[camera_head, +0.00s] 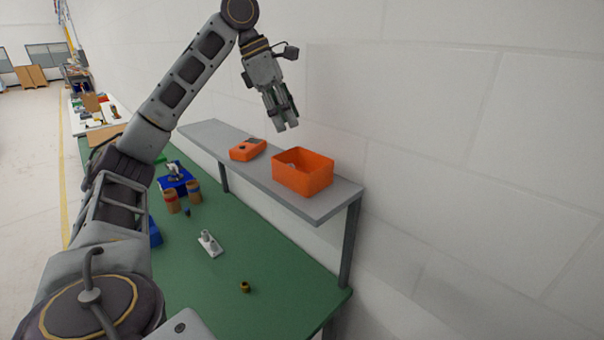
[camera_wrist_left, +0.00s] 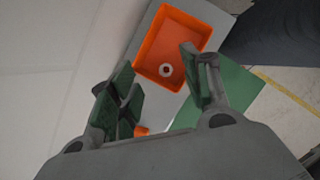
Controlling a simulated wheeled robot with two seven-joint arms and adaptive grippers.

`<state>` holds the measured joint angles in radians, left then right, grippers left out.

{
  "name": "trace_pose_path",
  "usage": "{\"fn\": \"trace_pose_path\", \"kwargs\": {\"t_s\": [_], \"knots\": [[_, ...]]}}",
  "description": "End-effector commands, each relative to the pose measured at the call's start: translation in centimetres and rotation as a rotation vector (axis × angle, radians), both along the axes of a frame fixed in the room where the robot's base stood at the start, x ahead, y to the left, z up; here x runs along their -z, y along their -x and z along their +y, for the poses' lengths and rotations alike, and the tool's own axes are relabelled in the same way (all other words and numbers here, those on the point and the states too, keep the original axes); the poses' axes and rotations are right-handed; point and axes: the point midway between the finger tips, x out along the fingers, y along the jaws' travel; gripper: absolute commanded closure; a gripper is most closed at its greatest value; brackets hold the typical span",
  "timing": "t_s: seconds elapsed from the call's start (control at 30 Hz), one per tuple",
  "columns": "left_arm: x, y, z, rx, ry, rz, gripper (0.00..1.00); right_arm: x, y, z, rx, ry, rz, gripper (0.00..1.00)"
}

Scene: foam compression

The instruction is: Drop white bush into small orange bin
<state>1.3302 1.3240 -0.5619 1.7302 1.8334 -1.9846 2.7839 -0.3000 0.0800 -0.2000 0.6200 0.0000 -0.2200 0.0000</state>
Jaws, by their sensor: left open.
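The small orange bin (camera_head: 305,180) stands on the grey shelf near its right end. It also shows in the left wrist view (camera_wrist_left: 150,62), with its open top facing the camera. A white bush (camera_wrist_left: 166,70) with a dark hole lies inside the bin on its floor. In the head view only a small light part of it shows over the rim (camera_head: 291,166). My left gripper (camera_head: 286,126) is above the shelf and bin, pointing down. In the left wrist view its fingers (camera_wrist_left: 158,78) are apart with nothing between them. My right gripper is not in view.
An orange handheld device (camera_head: 248,149) lies on the grey shelf (camera_head: 345,196) left of the bin. On the green table (camera_head: 262,255) below are a white plate with pegs (camera_head: 211,244), a brass bush (camera_head: 245,287) and brown cups (camera_head: 182,197). A white wall stands behind.

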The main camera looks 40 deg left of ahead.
Motion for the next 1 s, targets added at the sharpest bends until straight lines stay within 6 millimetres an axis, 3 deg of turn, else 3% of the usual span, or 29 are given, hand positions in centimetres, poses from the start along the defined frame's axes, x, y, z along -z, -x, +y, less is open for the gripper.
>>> {"fn": "trace_pose_path", "kwargs": {"t_s": [0.2,1.0], "knots": [[-1.3,0.3,0.3,0.001,0.000,0.000,0.52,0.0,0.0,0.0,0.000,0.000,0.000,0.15],[-2.9,0.7,0.8,0.002,-0.002,-0.001,0.52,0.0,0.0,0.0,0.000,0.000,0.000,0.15]]}}
